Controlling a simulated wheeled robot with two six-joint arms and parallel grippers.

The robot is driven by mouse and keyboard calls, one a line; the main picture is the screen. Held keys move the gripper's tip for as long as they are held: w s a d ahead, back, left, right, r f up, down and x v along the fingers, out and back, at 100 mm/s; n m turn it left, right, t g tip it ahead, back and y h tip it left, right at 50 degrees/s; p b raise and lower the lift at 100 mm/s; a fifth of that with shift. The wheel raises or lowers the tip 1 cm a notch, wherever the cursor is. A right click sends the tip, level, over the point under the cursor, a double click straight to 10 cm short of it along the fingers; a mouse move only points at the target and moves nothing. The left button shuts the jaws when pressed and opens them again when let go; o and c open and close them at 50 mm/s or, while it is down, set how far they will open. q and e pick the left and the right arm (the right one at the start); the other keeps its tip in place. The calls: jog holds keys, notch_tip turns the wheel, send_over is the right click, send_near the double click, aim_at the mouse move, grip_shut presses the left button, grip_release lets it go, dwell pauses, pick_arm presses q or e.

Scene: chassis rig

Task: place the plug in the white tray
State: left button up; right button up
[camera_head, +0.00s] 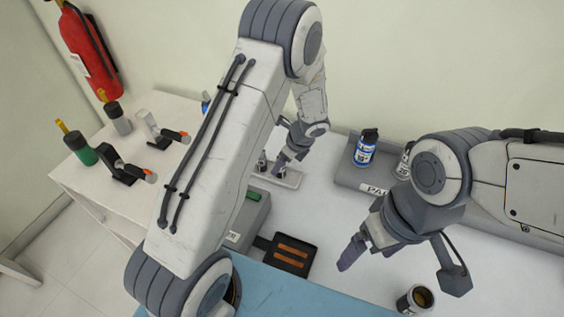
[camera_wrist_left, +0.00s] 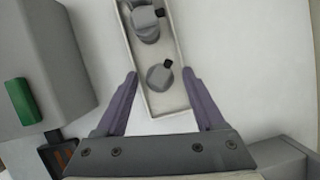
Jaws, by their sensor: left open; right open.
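The white tray (camera_head: 288,180) lies on the table under my left gripper; it also shows in the left wrist view (camera_wrist_left: 148,70). Two grey rounded pieces with small black tips, apparently plugs, are in it: a nearer plug (camera_wrist_left: 160,77) and a farther piece (camera_wrist_left: 146,22). My left gripper (camera_wrist_left: 160,82) is open, its purple fingers apart on either side of the tray's near part. The nearer plug shows between the fingertips, with nothing gripped. My right gripper (camera_head: 402,268) is open and empty over the table at the right.
A blue spray can (camera_head: 365,148) stands in a grey bin (camera_head: 350,180). A cup (camera_head: 404,304) is near my right gripper. Several bottles and tools stand at left.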

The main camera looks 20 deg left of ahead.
pick_arm(q)
jog(key=b+v, duration=0.1)
jog(key=v, duration=1.1)
jog(key=s+d+r+n+h, duration=0.1)
jog(key=s+d+n, duration=0.3)
jog(key=s, duration=0.5)
jog(key=s+d+r+n+h, duration=0.2)
jog(key=s+d+r+n, duration=0.1)
jog(key=s, duration=0.6)
jog(key=s+d+r+n+g+h, duration=0.1)
jog(key=s+d+r+n, duration=0.3)
jog(key=s, duration=0.6)
jog(key=shift+d+n+h, duration=0.35)
jog(key=shift+n+h, duration=0.35)
jog(key=shift+n, duration=0.5)
jog(key=shift+r, duration=0.15)
